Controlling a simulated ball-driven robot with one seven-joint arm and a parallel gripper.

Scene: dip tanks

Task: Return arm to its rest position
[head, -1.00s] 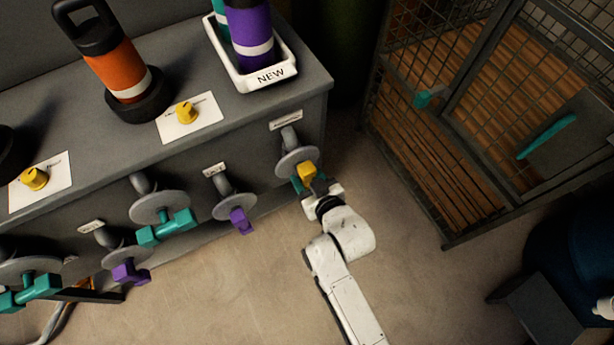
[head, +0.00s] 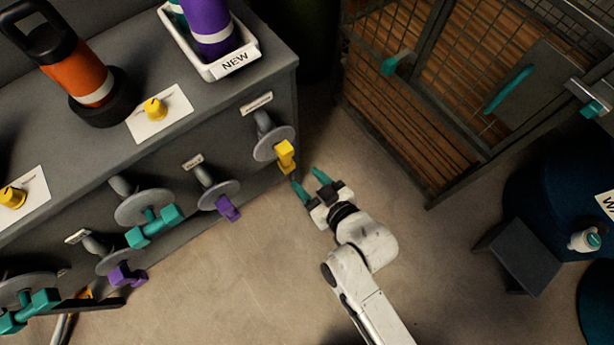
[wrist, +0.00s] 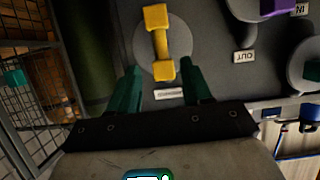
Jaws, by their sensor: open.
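My gripper (head: 312,187) is open and empty in the head view, with its two teal fingers apart. It is over the floor, just right of and below the yellow valve handle (head: 286,156) on the bench front, and not touching it. In the wrist view the two fingers (wrist: 160,88) show below the yellow handle (wrist: 158,45), which stands on a round grey disc beyond the fingertips. My white arm reaches up from the bottom of the head view.
The grey bench (head: 272,85) with purple handles (head: 228,208) and teal handles (head: 155,227) lies left. A mesh cage (head: 425,150) stands at the upper right. A dark stool (head: 515,255) and a white bottle (head: 585,240) are right. Floor around the arm is clear.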

